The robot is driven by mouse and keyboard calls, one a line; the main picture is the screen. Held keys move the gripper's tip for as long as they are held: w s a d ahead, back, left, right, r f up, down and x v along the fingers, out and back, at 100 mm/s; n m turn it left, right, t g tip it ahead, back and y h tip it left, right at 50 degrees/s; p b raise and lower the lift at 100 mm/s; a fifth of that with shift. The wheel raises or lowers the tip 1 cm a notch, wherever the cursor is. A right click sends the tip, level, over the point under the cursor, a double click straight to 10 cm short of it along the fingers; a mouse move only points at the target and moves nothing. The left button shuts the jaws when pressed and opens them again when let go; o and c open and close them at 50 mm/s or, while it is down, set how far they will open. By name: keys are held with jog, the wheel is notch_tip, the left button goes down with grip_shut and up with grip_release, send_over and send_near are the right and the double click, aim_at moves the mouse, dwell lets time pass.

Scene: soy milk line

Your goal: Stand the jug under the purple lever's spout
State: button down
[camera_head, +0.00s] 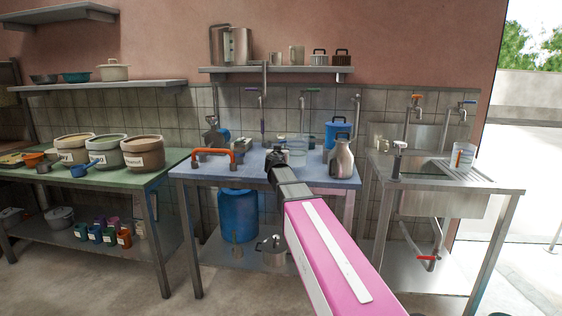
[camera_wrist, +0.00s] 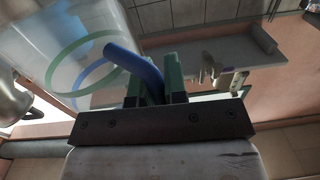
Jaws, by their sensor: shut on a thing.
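My gripper (camera_head: 274,158) reaches over the blue worktable and is shut on the blue handle (camera_wrist: 138,68) of the clear jug. The jug (camera_head: 297,158) is just right of my gripper; in the wrist view the jug (camera_wrist: 60,45) fills the upper left, with a green band. Whether its base touches the table is hard to tell. Taps rise along the tiled wall behind the table: a left tap (camera_head: 262,101) and a middle tap (camera_head: 302,108). The middle one is above and behind the jug.
A metal bottle (camera_head: 342,158) and a blue container (camera_head: 337,133) stand close right of the jug. An orange-red handle (camera_head: 231,150) and a metal flask (camera_head: 212,134) are at the left. The sink (camera_head: 432,168) stands farther right, with another clear jug (camera_head: 463,155).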

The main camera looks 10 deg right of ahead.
jog(key=shift+w+d+f, duration=0.1)
jog(key=shift+d+f, duration=0.05)
jog(key=shift+f, duration=0.85)
jog(key=shift+w+d+f, duration=0.1)
jog(key=shift+f, duration=0.85)
jog(key=shift+f, duration=0.1)
jog(key=c, duration=1.2)
grip_release()
jog(key=shift+o, duration=0.2)
jog(key=shift+s+f, duration=0.1)
jog(key=v, duration=1)
jog(key=shift+s+a+f, duration=0.15)
jog(key=shift+s+f, duration=0.2)
jog(key=shift+f, duration=0.05)
